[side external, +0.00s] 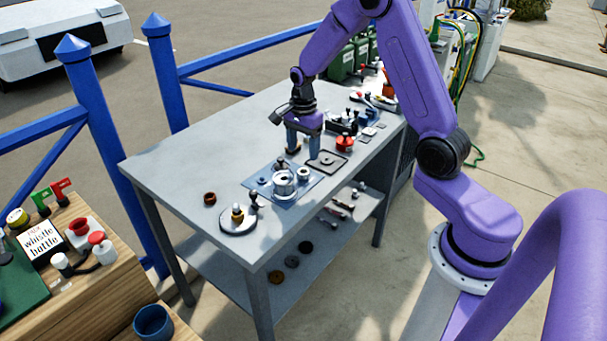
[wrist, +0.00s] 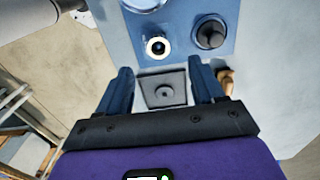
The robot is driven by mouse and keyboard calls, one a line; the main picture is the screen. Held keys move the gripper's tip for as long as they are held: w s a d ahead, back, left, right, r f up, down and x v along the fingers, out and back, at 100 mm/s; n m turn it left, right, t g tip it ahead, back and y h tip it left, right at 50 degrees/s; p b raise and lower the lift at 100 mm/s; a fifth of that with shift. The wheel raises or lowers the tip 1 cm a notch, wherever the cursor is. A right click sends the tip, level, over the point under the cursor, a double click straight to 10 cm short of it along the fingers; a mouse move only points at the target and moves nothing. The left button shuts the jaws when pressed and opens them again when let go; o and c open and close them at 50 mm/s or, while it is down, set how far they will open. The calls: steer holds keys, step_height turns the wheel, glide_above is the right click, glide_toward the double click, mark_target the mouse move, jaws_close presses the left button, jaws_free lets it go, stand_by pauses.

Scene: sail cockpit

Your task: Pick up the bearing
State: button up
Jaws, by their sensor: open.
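The likely bearing is a small pale ring with a dark centre (wrist: 157,46), on a blue mat (wrist: 180,55) in the wrist view. It also shows in the side view (side external: 303,174), at the mat's right end beside a silver round housing (side external: 284,184). My gripper (side external: 303,152) is open and empty, pointing down over the table behind the mat. In the wrist view the ring lies just beyond the open fingertips (wrist: 160,70). A dark square plate with a round centre (wrist: 166,90) shows between the fingers.
A dark knob-like part (wrist: 210,34) stands on the mat near the ring. A brass-coloured part (wrist: 226,80) is close beside the right finger. A round stand (side external: 238,220) and a brown ring (side external: 210,198) lie nearer the front. The table's left part is clear.

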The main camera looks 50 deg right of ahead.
mark_target(303, 173)
steer(key=shift+s+f, duration=0.1)
steer(key=shift+f, duration=3.45)
steer(key=c, duration=1.1)
